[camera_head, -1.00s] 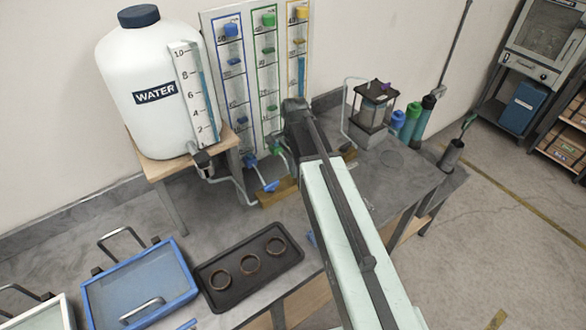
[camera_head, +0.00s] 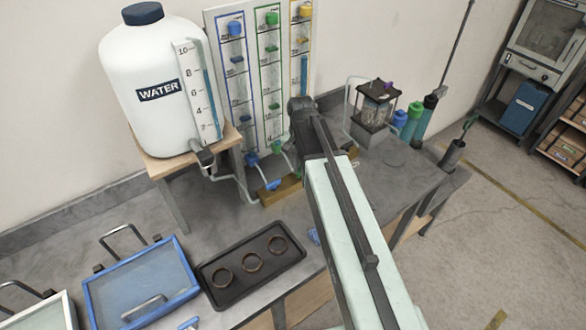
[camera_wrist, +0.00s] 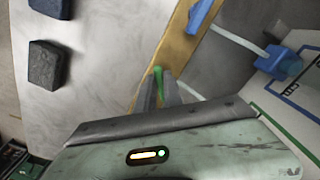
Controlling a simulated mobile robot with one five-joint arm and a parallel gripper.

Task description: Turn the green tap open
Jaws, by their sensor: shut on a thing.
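The green tap's lever (camera_wrist: 158,74) shows as a thin green strip between the tips of my gripper (camera_wrist: 159,84) in the wrist view. The gripper is shut on it, over the wooden strip (camera_wrist: 179,52). The fingers hide part of the lever, so its exact angle is hard to tell. The green fitting (camera_head: 277,147) at the foot of the middle gauge column shows just left of my arm.
The blue tap's lever (camera_head: 272,185) is close by on the wooden strip (camera_head: 281,191). The water tank (camera_head: 148,60) stands at left. A black tray (camera_head: 210,276) with three rings and a blue tray (camera_head: 90,300) lie in front. A lantern-like container (camera_head: 375,105) stands at right.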

